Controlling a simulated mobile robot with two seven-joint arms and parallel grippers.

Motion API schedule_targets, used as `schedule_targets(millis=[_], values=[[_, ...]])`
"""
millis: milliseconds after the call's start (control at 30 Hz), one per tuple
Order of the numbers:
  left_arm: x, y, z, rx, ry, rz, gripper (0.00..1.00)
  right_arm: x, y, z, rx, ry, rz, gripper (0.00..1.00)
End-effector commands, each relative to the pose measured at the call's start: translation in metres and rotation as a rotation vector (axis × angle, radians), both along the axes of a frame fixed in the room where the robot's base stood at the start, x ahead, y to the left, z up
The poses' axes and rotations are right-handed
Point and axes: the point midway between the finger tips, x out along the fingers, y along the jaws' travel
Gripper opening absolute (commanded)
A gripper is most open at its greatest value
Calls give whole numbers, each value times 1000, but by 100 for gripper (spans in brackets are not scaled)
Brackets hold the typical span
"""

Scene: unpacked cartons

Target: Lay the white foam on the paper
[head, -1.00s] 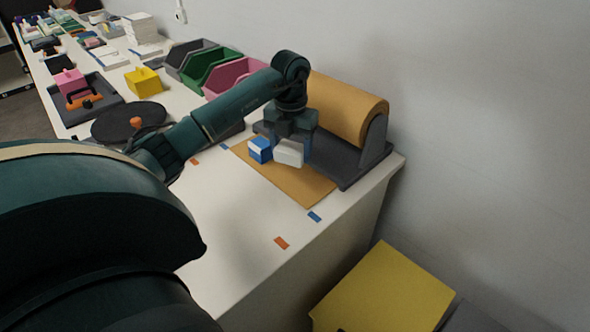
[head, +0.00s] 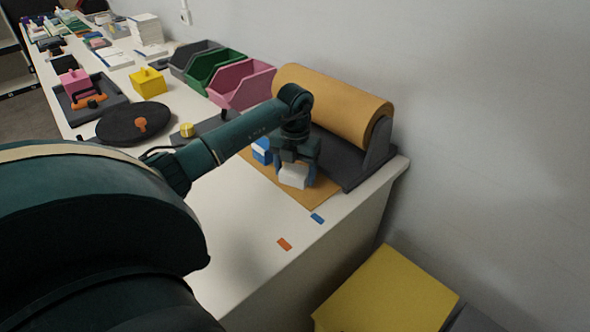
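The white foam (head: 293,176) is a small pale block low over the brown paper (head: 318,197) sheet, in the head view. My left gripper (head: 295,172) points down around it, with the foam between its fingers. I cannot tell whether the foam touches the paper. A blue block with a pale top (head: 262,155) is just left of the gripper, partly hidden by my arm. The paper comes from a large brown roll (head: 335,100) on a dark holder (head: 345,168). My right gripper is not in view.
Pink (head: 240,88), green and grey bins stand behind my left arm. A black round disc (head: 133,122) and a yellow block (head: 148,82) are farther left. A yellow box (head: 388,292) stands below the table's near right edge. The table front is mostly clear.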

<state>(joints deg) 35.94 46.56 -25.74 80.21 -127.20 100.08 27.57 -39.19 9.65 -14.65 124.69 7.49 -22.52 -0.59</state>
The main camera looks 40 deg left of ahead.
Motion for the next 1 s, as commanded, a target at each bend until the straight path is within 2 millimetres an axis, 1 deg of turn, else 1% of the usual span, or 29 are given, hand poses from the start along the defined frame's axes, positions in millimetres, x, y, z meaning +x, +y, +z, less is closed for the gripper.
schedule_targets(millis=[33,133,167,367,500,567,667,800,1000], values=[[0,0,0,0,0,0,75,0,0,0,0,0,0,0],[0,0,0,0,-1,0,83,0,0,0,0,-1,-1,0],[0,0,0,0,-1,0,84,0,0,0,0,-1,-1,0],[0,0,1,0,-1,0,84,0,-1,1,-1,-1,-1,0],[1,0,9,0,-4,0,84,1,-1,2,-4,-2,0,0],[1,1,18,1,-4,0,84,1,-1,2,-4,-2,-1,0],[1,0,37,2,-6,-1,84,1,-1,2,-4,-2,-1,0],[2,1,69,2,-7,-1,84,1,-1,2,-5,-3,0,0],[1,0,105,0,-3,0,84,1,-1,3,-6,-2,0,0]])
